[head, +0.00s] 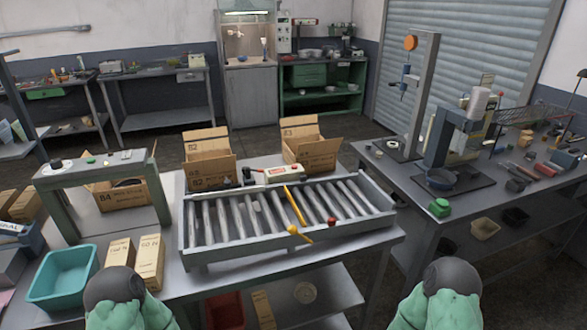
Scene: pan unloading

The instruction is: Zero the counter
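A pale box-shaped unit with a red patch (285,174) sits at the back edge of the roller conveyor (188,243); it may be the counter, but its reading is too small to make out. A yellow bar (294,205) lies across the rollers, with a yellow knob-like end (293,229) at the front rail. A red knob (332,220) shows on the front rail to its right. Only green and dark parts of my two arms show at the bottom edge. Neither gripper's fingers are in view.
Open cardboard boxes (207,146) stand behind the conveyor. A teal bin (62,276) and tan cartons (150,262) stand at its left, near a small grey stand (95,171). The right bench (400,178) holds a press-like machine (450,145) and a green block (439,207).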

